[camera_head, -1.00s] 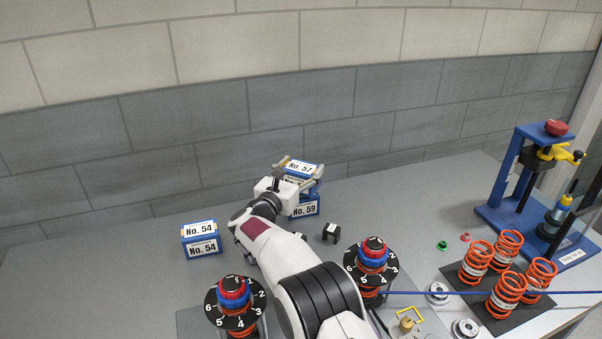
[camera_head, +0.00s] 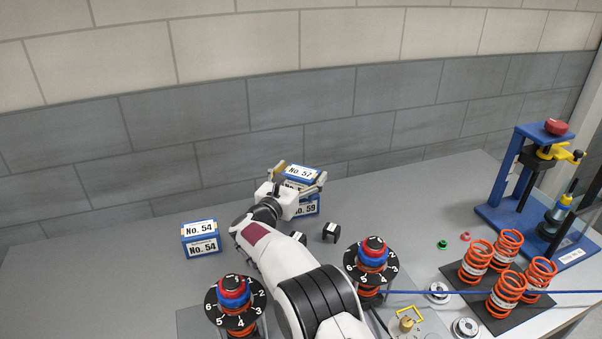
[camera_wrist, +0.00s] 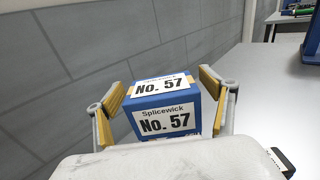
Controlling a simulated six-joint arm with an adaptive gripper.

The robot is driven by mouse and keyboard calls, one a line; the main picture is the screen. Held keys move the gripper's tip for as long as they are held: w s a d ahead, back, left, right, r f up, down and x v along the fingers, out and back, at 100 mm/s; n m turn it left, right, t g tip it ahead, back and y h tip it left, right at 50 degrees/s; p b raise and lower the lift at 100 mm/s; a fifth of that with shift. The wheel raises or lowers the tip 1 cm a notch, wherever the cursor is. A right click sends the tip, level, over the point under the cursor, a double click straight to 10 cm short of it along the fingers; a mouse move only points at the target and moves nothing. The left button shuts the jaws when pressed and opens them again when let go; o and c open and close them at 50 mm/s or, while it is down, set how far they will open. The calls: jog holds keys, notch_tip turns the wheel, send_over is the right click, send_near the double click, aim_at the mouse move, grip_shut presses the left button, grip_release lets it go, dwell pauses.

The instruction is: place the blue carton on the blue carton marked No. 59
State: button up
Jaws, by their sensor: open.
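A blue carton marked No. 57 (camera_head: 301,173) sits on top of the blue carton marked No. 59 (camera_head: 308,206) near the back wall. The No. 57 carton also shows in the wrist view (camera_wrist: 164,108), upright, with its label facing me. My gripper (camera_head: 300,178) is open, with a finger on each side of the No. 57 carton. In the wrist view the yellow-padded fingers (camera_wrist: 166,92) stand apart from the carton with gaps on both sides.
A blue carton marked No. 54 (camera_head: 201,239) stands to the left. Small black clips (camera_head: 331,232) lie right of my arm. Numbered dials (camera_head: 372,256) stand in front. Orange springs (camera_head: 508,265) and a blue press (camera_head: 541,185) are at the right.

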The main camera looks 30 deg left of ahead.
aim_at(296, 178)
jog(key=shift+r, duration=0.2)
jog(key=shift+s, duration=1.25)
jog(key=shift+s+r, duration=0.2)
jog(key=shift+s, duration=0.1)
notch_tip(296, 178, up, 6)
jog(key=shift+r, duration=0.25)
jog(key=shift+w, duration=0.1)
